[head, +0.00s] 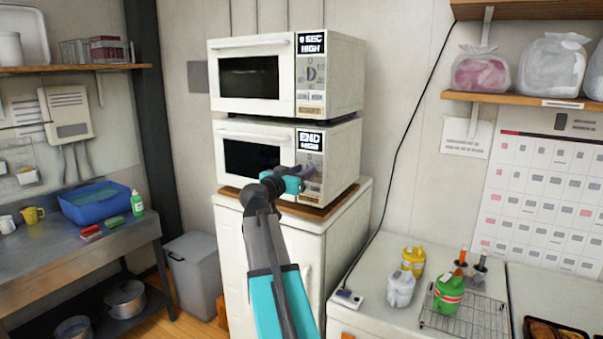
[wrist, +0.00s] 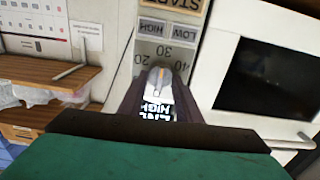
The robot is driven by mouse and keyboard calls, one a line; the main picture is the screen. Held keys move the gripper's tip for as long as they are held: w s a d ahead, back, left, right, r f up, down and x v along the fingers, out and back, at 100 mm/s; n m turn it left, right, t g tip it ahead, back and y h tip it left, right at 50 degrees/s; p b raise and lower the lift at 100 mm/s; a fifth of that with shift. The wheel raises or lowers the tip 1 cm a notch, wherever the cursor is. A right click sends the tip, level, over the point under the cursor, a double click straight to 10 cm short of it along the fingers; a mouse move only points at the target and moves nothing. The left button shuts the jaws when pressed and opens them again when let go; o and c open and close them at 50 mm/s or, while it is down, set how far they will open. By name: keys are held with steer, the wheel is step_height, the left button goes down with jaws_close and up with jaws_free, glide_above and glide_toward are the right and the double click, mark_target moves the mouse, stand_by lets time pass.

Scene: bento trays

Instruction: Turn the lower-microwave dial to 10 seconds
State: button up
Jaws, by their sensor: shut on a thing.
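The lower microwave (head: 342,150) is white, with a dark door window on the left and a control panel on the right. Its display (head: 310,140) reads END and HIGH. My gripper (head: 305,171) is at that panel below the display, and its fingers hide most of the dial in the head view. In the wrist view, which shows the panel upside down, the pale dial (wrist: 158,78) with an orange mark sits between the two dark fingers of my gripper (wrist: 158,88). They are shut on it. Printed numbers 20, 30 and 40 show around the dial.
A similar upper microwave (head: 345,75) stands above, its display reading 0 SEC and HIGH. Both are on a white cabinet (head: 343,240). A counter (head: 375,318) at right holds bottles and a wire rack (head: 480,325). A sink bench (head: 40,258) is at left.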

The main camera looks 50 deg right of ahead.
steer(key=shift+n, duration=0.3)
steer(key=n+b, duration=0.4)
steer(key=n, duration=0.8)
steer(key=shift+w+r, duration=0.1)
steer(key=shift+r, duration=0.05)
steer(key=n+p, duration=0.2)
steer(key=n, duration=0.3)
steer(key=shift+n, duration=0.4)
steer(key=n+p, duration=0.2)
steer(key=n, duration=0.3)
steer(key=shift+p, duration=0.3)
